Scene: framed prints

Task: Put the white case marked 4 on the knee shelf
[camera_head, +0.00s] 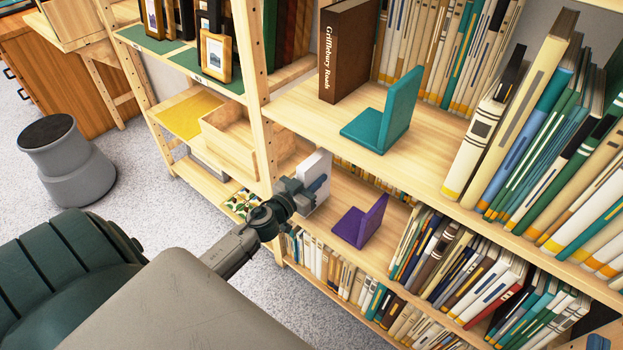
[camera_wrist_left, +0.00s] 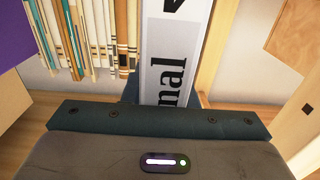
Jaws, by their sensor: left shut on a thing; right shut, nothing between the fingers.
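The white case (camera_head: 311,172) is upright at the left end of the shelf with the purple bookend, beside the wooden upright. My left gripper (camera_head: 315,190) is shut on it. In the left wrist view the case (camera_wrist_left: 177,55) shows a grey-white spine with large black letters "nal" and part of a black mark at the top edge; no whole 4 is readable. The shelf board (camera_head: 396,214), one level below the teal bookend, is probably the knee shelf. I cannot tell whether the case touches the board. My right gripper is not in view.
The purple bookend (camera_head: 361,222) stands right of the case, with bare board between them. Books (camera_head: 450,255) fill the right side of this shelf. The upper shelf holds a teal bookend (camera_head: 388,115) and a brown book (camera_head: 345,50). A grey stool (camera_head: 68,165) stands left.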

